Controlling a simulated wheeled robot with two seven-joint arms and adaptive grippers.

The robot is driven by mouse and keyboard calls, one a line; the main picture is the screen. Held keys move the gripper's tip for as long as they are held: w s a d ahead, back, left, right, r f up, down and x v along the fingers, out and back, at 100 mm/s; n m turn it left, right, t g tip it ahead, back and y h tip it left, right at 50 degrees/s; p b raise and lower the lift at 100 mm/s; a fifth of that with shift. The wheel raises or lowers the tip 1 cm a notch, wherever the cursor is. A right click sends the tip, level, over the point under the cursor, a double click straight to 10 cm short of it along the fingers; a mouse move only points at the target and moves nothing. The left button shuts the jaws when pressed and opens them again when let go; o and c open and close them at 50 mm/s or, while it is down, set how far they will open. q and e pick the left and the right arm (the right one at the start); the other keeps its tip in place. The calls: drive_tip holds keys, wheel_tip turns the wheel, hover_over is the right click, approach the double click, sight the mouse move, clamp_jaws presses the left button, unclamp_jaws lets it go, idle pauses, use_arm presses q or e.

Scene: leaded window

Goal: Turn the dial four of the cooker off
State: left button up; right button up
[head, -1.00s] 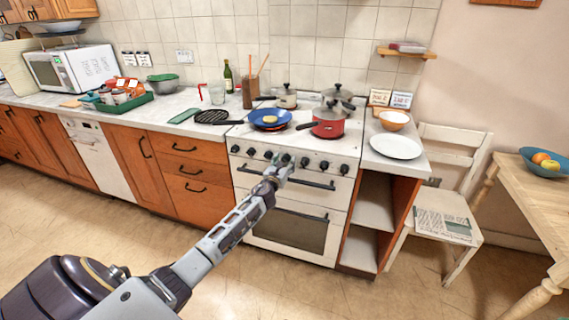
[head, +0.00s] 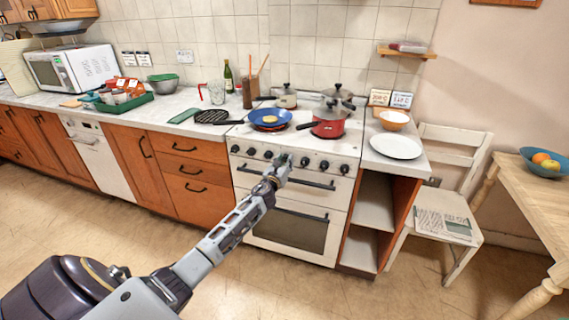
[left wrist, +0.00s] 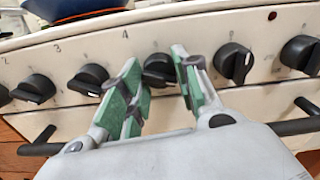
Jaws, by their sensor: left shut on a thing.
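The white cooker (head: 262,202) stands at the middle of the counter with a row of black dials on its front. Dial four (left wrist: 158,72) is the dark dial below the printed 4 in the left wrist view. My left gripper (head: 284,161) is at the dial row in the head view. In the left wrist view its green-padded fingers (left wrist: 160,84) are on either side of dial four and shut on it. The fingers hide part of the dial, and its exact pointer angle is hard to read. My right gripper is in neither view.
Neighbouring dials (left wrist: 88,79) and (left wrist: 233,63) sit close on both sides. An oven door handle (head: 325,186) runs just below. On the hob are a blue pan (head: 284,118), a red pan (head: 328,130) and lidded pots. The floor in front is clear.

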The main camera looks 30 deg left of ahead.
use_arm(q)
drive_tip(key=shift+n, duration=3.9)
drive_tip(key=n, duration=0.2)
drive_tip(key=shift+n, duration=0.4)
drive_tip(key=shift+d+r+n, duration=0.1)
drive_tip(key=shift+n, duration=0.7)
drive_tip(key=n, duration=0.2)
drive_tip(key=shift+n, duration=0.4)
drive_tip(key=shift+n+p, duration=0.45)
drive_tip(key=shift+n, duration=0.45)
drive_tip(key=shift+r+n, duration=0.1)
drive_tip(key=shift+n, duration=0.4)
drive_tip(key=shift+n+p, duration=0.85)
drive_tip(key=shift+n, duration=1.45)
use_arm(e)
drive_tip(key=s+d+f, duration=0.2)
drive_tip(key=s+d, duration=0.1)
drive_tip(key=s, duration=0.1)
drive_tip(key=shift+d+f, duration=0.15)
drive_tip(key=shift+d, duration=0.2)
